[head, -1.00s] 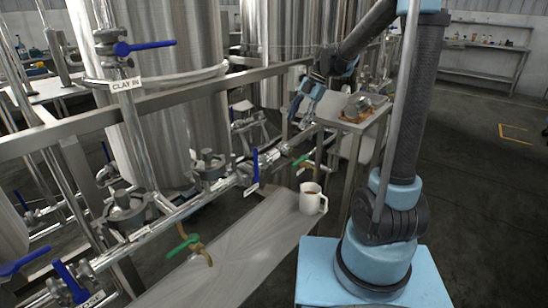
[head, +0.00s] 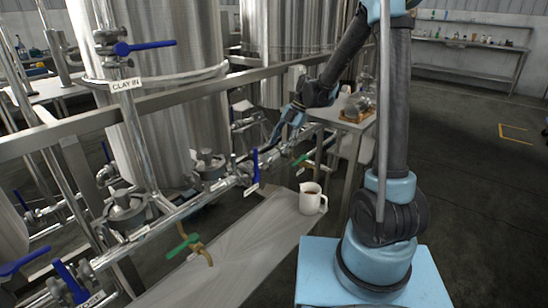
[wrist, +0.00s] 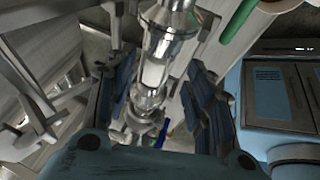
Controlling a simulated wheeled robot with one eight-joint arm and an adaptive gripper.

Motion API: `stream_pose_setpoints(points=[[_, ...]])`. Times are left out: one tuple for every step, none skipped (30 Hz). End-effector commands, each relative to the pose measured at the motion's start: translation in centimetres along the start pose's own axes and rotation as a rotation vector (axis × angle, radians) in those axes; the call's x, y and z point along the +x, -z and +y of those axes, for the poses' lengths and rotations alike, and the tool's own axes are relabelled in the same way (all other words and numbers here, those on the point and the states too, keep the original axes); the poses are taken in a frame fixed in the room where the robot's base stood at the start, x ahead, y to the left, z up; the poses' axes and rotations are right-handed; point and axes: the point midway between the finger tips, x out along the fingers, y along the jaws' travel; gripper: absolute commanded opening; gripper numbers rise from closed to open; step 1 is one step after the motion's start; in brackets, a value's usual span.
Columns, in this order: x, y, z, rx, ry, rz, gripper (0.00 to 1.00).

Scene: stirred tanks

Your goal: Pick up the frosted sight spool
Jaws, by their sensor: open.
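The frosted sight spool (wrist: 154,72) shows in the wrist view as a pale, cloudy tube between shiny steel end fittings. My gripper (wrist: 162,92) has its two dark blue fingers apart, one on each side of the spool in the picture. No contact shows, and the depth between fingers and spool is hard to tell. In the head view my gripper (head: 277,136) hangs just above the pipe line, close to the spool's stretch of pipe (head: 268,157). The spool is small there, and the fingertips are hard to make out.
A blue valve handle (head: 256,166) rises left of the gripper. A green-handled tap (head: 184,245) is on the lower pipe. A small side table (head: 338,122) carries a metal device. Large steel tanks (head: 160,110) stand behind the rail.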

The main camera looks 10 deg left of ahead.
Motion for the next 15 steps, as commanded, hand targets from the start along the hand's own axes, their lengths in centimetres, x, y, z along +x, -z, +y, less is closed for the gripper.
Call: stream_pose_setpoints(points=[[0.4, 0.0, 0.0, 0.0, 0.0, 0.0, 0.49], [0.5, 0.0, 0.0, 0.0, 0.0, 0.0, 0.49], [0.7, 0.0, 0.0, 0.001, 0.0, 0.0, 0.49], [0.8, 0.0, 0.0, 0.001, 0.0, 0.0, 0.49], [0.9, 0.0, 0.0, 0.001, 0.0, 0.0, 0.49], [1.2, 0.0, 0.0, 0.001, 0.0, 0.0, 0.49], [1.4, 0.1, 0.1, 0.001, 0.0, 0.0, 0.49], [1.8, 0.1, 0.1, 0.001, 0.0, 0.0, 0.49], [2.3, 0.1, 0.2, 0.0, 0.001, 0.0, 0.49], [2.8, 0.2, 0.2, -0.001, 0.001, 0.001, 0.49], [3.2, 0.2, 0.3, -0.002, 0.001, 0.001, 0.49], [3.8, 0.3, 0.3, -0.002, 0.001, 0.001, 0.49], [4.2, 0.3, 0.3, -0.001, 0.001, 0.001, 0.49], [4.5, 0.3, 0.3, 0.0, 0.001, 0.001, 0.49], [4.9, 0.3, 0.4, 0.001, 0.001, 0.001, 0.49]])
